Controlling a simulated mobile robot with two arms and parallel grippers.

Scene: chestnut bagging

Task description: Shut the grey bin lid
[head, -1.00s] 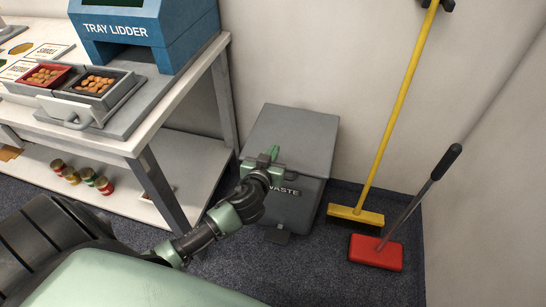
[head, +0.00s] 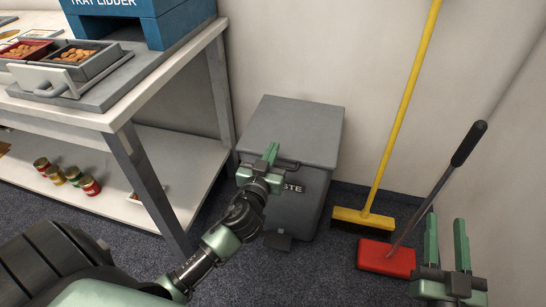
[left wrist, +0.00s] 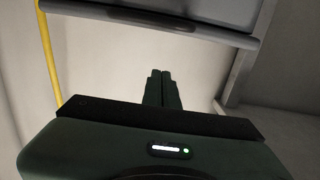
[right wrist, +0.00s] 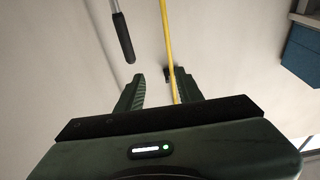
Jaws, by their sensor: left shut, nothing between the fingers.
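The grey bin (head: 312,200), with part of its waste label showing, stands on the floor against the wall. Its grey lid (head: 295,128) lies flat on top and looks shut, with a handle along the front edge. My left gripper (head: 271,153) is shut and empty at the lid's front edge, overlapping it in the head view; I cannot tell whether it touches. In the left wrist view the lid's edge (left wrist: 235,38) crosses the top, beyond the shut fingertips (left wrist: 158,72). My right gripper (head: 446,240) is open and empty, well to the right of the bin.
A workbench (head: 110,115) with a blue tray lidder (head: 165,22) stands left of the bin. A yellow broom (head: 402,105) and a red-headed tool (head: 386,258) with a dark handle lean at the right. Bare floor lies in front of the bin.

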